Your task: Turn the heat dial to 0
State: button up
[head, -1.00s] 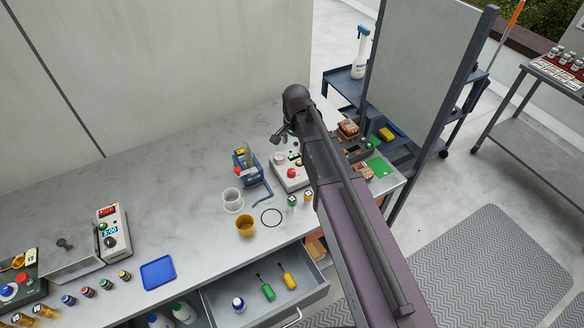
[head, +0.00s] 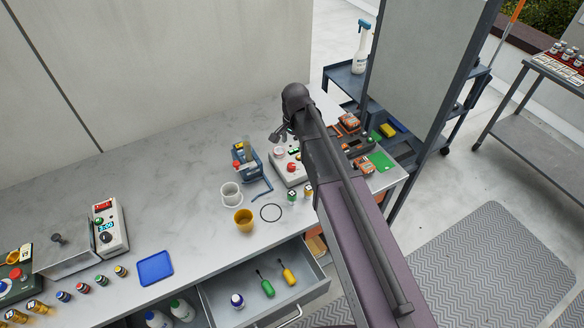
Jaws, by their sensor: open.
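A light control box (head: 122,228) stands on the bench at the left, with a red switch, a green button, a lit blue display and a black dial (head: 106,238). The dial's markings are too small to read. A second pale control box (head: 284,178), with a red button and other controls, sits mid-bench, partly hidden by my arm. I cannot tell from the lettering which box carries the heat dial. My gripper (head: 279,134) is open and appears empty, above or near the second box and far right of the black dial. My arm hides part of the area.
A metal box (head: 68,258) adjoins the left control box. Small jars and a blue tray (head: 155,268) lie along the front. An open drawer (head: 218,304) juts out. The back-left bench is clear.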

aim_at(292, 165)
jog(key=shift+w+a+f+b, duration=0.1)
jog(key=shift+f+b, duration=2.55)
jog(key=shift+f, duration=0.15)
jog(key=shift+a+f+b, duration=0.1)
jog(key=shift+f+b, duration=2.55)
jog(key=shift+f, duration=0.15)
grip_shut()
